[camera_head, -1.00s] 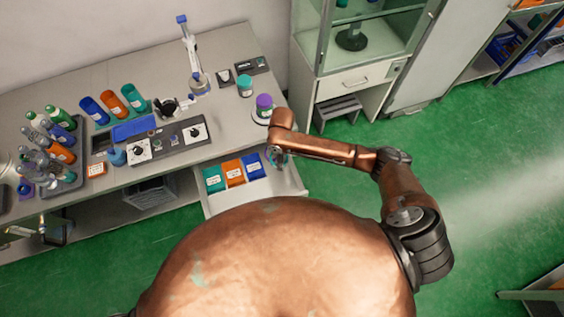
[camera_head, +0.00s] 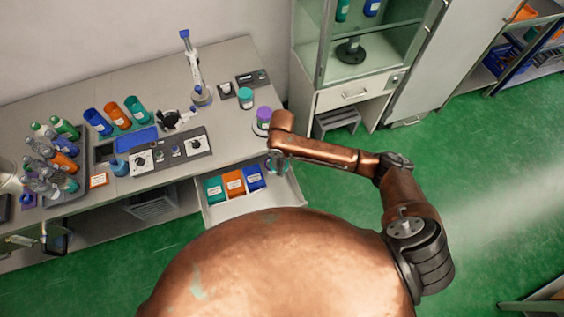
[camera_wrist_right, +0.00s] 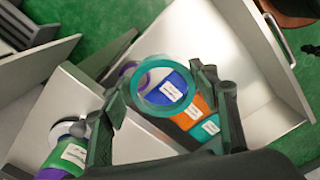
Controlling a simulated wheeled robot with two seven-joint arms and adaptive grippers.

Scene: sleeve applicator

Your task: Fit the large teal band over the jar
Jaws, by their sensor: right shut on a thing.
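The large teal band (camera_wrist_right: 134,91) is a ring held between the fingers of my right gripper (camera_wrist_right: 158,104), which is shut on it. In the head view the band (camera_head: 278,166) shows below my right wrist, above the open drawer. The jar (camera_head: 263,114) has a purple top and stands on the right end of the bench. In the right wrist view the jar (camera_wrist_right: 66,158) appears at lower left, green with a white label, beside a white disc. The band is apart from the jar. My left gripper is in no view.
The open drawer (camera_head: 283,192) holds teal, orange and blue boxes (camera_head: 233,183). Another purple ring (camera_wrist_right: 128,73) shows partly behind the band. A teal-topped container (camera_head: 246,98) stands beside the jar. A glass cabinet (camera_head: 340,98) stands to the right.

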